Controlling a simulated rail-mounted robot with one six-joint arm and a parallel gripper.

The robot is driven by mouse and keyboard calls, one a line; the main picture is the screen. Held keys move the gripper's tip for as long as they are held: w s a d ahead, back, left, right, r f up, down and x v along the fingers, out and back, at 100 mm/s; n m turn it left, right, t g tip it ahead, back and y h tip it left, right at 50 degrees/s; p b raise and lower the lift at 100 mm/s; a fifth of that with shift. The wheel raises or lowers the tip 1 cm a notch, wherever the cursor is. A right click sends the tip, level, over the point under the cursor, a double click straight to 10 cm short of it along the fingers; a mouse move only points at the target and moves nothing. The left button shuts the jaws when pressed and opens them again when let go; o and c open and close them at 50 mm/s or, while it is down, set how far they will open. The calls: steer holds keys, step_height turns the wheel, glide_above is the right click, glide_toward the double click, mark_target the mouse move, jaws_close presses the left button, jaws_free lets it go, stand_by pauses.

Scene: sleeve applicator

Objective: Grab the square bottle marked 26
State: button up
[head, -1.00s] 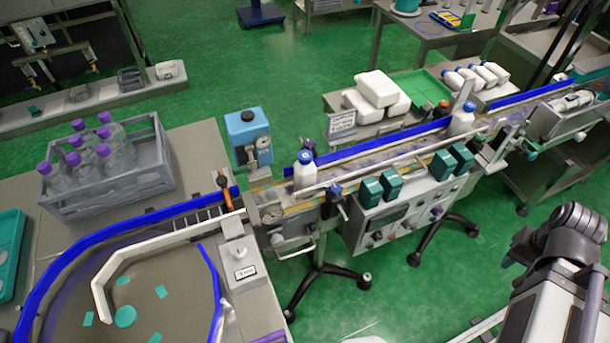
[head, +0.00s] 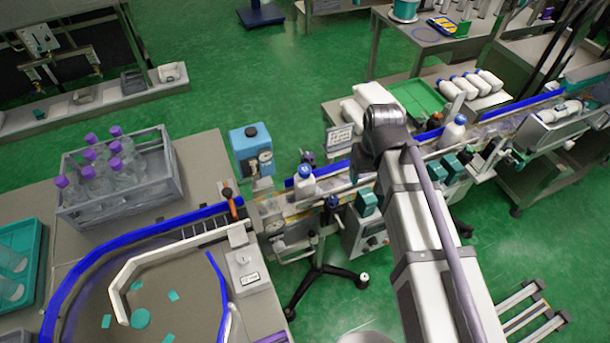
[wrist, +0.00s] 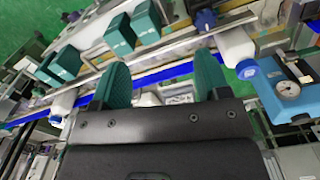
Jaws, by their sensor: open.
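A white bottle with a blue cap (head: 305,182) stands on the conveyor just right of the blue gauge box. A second white, blue-capped bottle (head: 453,133) stands further right on the conveyor. No number 26 is readable on either, so I cannot tell which is marked. In the wrist view, one white bottle (wrist: 235,46) lies beyond the right finger and another (wrist: 62,103) is left of the left finger. My gripper (wrist: 160,78) is open, with green finger pads and no bottle between them. In the head view my arm hides its fingers.
The conveyor has blue guide rails (head: 330,170) and teal boxes (head: 367,201) along its front. A blue gauge box (head: 250,148) stands beside it. A grey crate of purple-capped bottles (head: 118,180) is at left. More white bottles (head: 470,85) lie on the back table.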

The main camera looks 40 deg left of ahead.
mark_target(305, 169)
steer(key=s+a+n, duration=0.1)
steer(key=a, duration=0.4)
steer(key=s+a+r+n, duration=0.1)
steer(key=a+n, duration=0.1)
steer(key=a, duration=0.4)
steer(key=s+a+r+n, duration=0.1)
steer(key=a+n, duration=0.1)
steer(key=a, duration=0.4)
steer(key=shift+s+p, duration=0.3)
steer(key=shift+s, duration=0.05)
step_height(305, 169, down, 11)
steer(key=b, duration=1.1)
steer(key=shift+r, duration=0.25)
steer(key=shift+c, duration=0.3)
jaws_close()
